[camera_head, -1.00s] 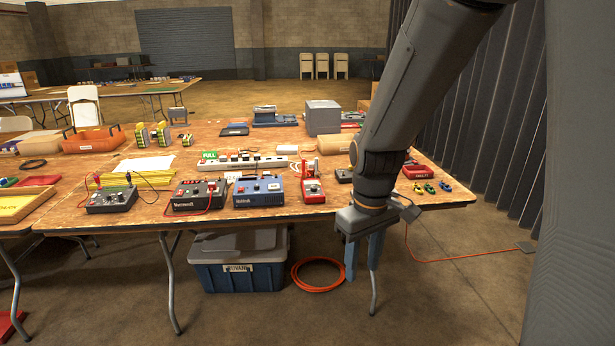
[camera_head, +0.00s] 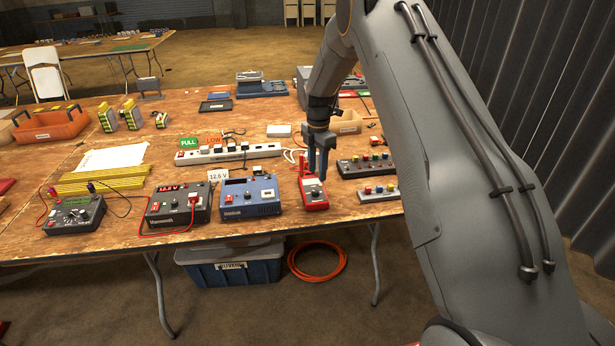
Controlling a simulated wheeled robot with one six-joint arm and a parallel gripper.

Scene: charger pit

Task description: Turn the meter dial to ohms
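A small red handheld meter (camera_head: 313,197) lies near the front edge of the table, right of a blue boxed instrument. Red leads show at its far end. My gripper (camera_head: 318,177) points down over the far part of this meter and hides some of its face, including where a dial may be. Its two fingers are apart, with a narrow gap and nothing seen between them. I cannot tell whether the fingertips touch the meter. The dial's setting is too small to read.
The blue instrument (camera_head: 248,197), a dark charger (camera_head: 179,206) and a grey box with dials (camera_head: 75,215) stand left along the front edge. A white power strip (camera_head: 226,154) lies behind. Dark blocks with coloured buttons (camera_head: 365,168) are to the right.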

